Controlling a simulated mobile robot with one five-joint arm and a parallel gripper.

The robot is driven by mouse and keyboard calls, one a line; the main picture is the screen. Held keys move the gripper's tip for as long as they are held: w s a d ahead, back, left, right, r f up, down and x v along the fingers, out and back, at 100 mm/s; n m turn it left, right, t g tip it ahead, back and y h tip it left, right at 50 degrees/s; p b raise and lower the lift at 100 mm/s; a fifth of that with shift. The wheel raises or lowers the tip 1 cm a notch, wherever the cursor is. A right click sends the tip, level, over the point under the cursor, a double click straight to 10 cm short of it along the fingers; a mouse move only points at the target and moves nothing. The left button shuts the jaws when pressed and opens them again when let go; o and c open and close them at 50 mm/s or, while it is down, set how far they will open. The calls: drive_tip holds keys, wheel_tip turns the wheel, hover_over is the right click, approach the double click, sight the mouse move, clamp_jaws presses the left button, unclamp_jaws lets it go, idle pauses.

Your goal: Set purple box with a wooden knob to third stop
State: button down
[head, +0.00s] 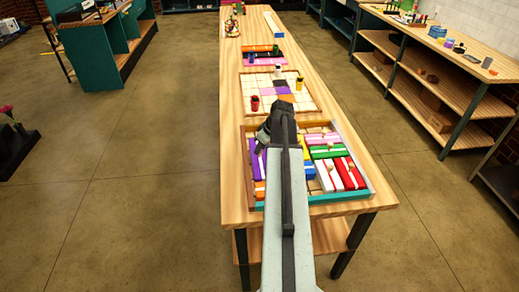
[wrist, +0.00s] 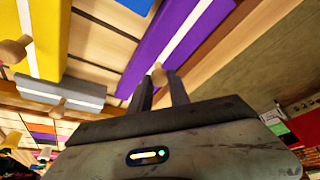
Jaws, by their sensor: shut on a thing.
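The purple box (head: 255,160) with a white stripe lies along the left side of a framed tray (head: 340,198). In the wrist view the purple box (wrist: 188,35) runs diagonally, and its wooden knob (wrist: 158,73) shows between my fingertips. My gripper (wrist: 162,86) is shut on that knob. In the head view my gripper (head: 263,135) is at the upper left of the tray, and my arm hides the tray's middle. Marks for the stops cannot be made out.
Red (head: 350,172), green (head: 328,152) and pink (head: 322,138) boxes fill the tray's right side. A yellow box (wrist: 42,35) and a grey box (wrist: 60,92) lie near the purple one. A board with small cups (head: 277,92) stands farther along the table.

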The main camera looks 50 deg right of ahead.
idle(0.4)
drive_tip(key=w+d, duration=0.6)
drive_tip(key=w, duration=0.1)
drive_tip(key=c, duration=1.3)
unclamp_jaws()
drive_tip(key=shift+w+d, duration=0.1)
drive_tip(key=shift+o, duration=0.2)
drive_tip(key=p+v, duration=0.7)
drive_tip(key=shift+r, duration=0.4)
